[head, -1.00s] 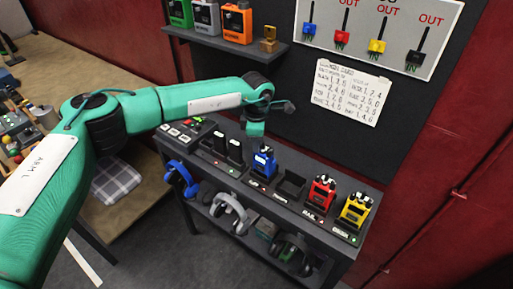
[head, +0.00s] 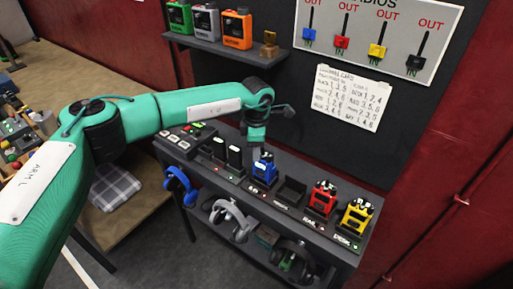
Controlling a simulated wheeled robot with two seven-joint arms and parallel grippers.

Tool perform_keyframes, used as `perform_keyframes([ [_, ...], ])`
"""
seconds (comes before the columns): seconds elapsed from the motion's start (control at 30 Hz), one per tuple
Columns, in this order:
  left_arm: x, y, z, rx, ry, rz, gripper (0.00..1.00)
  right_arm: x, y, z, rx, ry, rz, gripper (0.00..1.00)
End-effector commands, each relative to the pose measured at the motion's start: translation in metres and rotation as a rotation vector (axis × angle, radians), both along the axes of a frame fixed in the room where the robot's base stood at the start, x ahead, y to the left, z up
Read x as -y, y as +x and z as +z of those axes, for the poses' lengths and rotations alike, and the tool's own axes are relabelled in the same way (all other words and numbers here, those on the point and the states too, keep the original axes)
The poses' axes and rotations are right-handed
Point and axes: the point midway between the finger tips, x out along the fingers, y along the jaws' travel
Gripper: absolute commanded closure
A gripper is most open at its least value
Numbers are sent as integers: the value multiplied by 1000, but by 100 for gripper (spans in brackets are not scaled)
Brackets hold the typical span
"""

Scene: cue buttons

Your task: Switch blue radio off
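The blue radio (head: 264,171) stands upright in a charger slot on the dark shelf top, between the two black radios on its left and an empty slot on its right. My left gripper (head: 257,152) points down at the top of the blue radio, touching it or very close. The fingertips are small and partly merge with the radio's top, so their opening cannot be told. The radio's knob is hidden or too small to make out. My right gripper is not in view.
A red radio (head: 321,198) and a yellow radio (head: 355,217) stand to the right. Blue headphones (head: 181,185) hang at the shelf's left end. Green, grey and orange radios stand on the upper shelf (head: 222,47). A paper card (head: 347,97) hangs on the wall.

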Motion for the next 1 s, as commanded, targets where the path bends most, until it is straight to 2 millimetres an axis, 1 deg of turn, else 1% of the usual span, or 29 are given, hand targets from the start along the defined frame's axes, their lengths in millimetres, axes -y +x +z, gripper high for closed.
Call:
perform_keyframes([
  [0.13,0,0,3,0,0,0,64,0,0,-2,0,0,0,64],
  [0.23,0,0,12,2,-2,0,64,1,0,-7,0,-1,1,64],
  [0.37,0,1,37,5,-1,0,64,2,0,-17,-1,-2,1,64],
  [0.6,0,-1,92,4,-1,0,64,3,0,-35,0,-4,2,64],
  [0.7,0,-2,111,3,0,0,64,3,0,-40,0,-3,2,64],
  [0.83,0,-3,128,1,0,1,64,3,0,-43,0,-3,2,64],
  [1.0,0,-3,138,1,0,0,64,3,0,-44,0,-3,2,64],
])
